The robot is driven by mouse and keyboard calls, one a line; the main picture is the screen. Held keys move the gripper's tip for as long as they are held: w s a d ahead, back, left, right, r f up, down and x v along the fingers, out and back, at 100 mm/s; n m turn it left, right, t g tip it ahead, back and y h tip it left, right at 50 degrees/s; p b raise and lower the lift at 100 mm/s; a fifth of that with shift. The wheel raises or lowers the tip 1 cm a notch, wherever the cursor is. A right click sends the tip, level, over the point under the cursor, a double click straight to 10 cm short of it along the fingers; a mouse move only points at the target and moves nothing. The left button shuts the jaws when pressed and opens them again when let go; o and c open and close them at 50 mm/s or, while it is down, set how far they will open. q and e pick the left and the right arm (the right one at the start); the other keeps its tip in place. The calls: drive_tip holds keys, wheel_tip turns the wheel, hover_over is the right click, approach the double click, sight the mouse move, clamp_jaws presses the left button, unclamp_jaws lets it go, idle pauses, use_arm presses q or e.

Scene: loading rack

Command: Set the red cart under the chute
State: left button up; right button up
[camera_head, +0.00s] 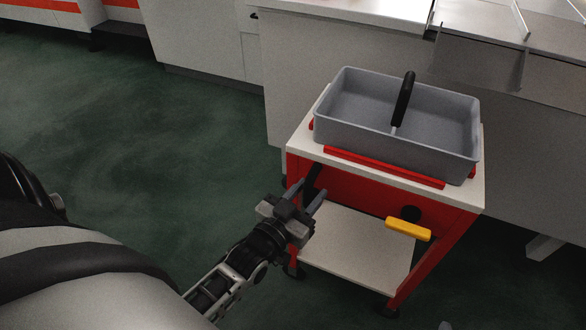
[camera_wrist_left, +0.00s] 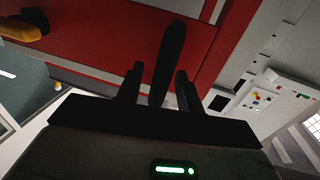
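The red cart (camera_head: 440,262) has a white top, a white lower shelf and dark wheels, and stands beside the grey counter. Its front carries a black handle (camera_head: 312,180) at the left and a yellow handle (camera_head: 408,229) at the right. My left gripper (camera_head: 308,191) is at the black handle. In the left wrist view its fingers (camera_wrist_left: 160,82) are apart, with the black handle (camera_wrist_left: 167,55) between them and gaps visible; contact cannot be told. A metal piece with raised sides (camera_head: 480,60), perhaps the chute, is at the upper right. My right gripper is not in view.
A grey bin (camera_head: 345,118) with a black handle sits on the cart top between red rails. The counter (camera_head: 290,60) runs behind the cart and along its right. Dark green floor (camera_head: 150,150) is open at the left.

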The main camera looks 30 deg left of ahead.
use_arm(q)
drive_tip(key=s+p, duration=0.1)
drive_tip(key=s, duration=1.4)
drive_tip(key=shift+s+a, duration=0.25)
drive_tip(key=shift+s, duration=0.05)
